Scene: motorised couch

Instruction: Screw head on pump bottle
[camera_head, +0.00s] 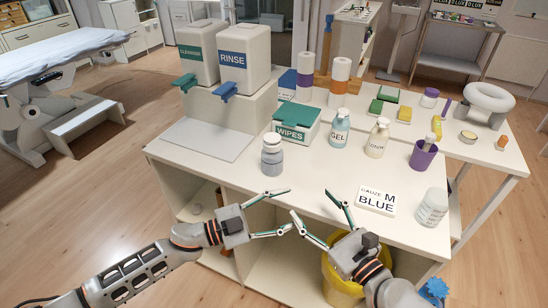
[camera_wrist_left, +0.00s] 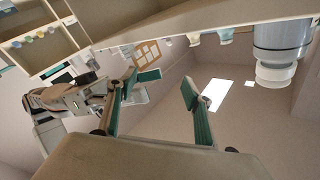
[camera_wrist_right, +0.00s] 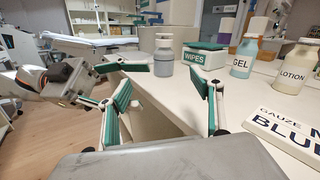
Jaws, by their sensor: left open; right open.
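A grey bottle (camera_head: 271,158) with a paler grey top stands upright near the table's front edge; it also shows in the left wrist view (camera_wrist_left: 281,38) and right wrist view (camera_wrist_right: 164,57). A pale blue GEL bottle (camera_head: 339,132) and a cream LOTION bottle (camera_head: 376,142) with pump-like tops stand further back; their fit is too small to tell. My left gripper (camera_head: 289,209) is open and empty, in front of the table below the grey bottle. My right gripper (camera_head: 311,203) is open and empty just right of it, the fingertips of both close together. No loose pump head is clearly visible.
The RINSE dispenser (camera_head: 243,61) is at the back left. A yellow bin (camera_head: 340,285) sits below the front edge. Bare tabletop (camera_head: 310,175) lies in front of the GEL bottle.

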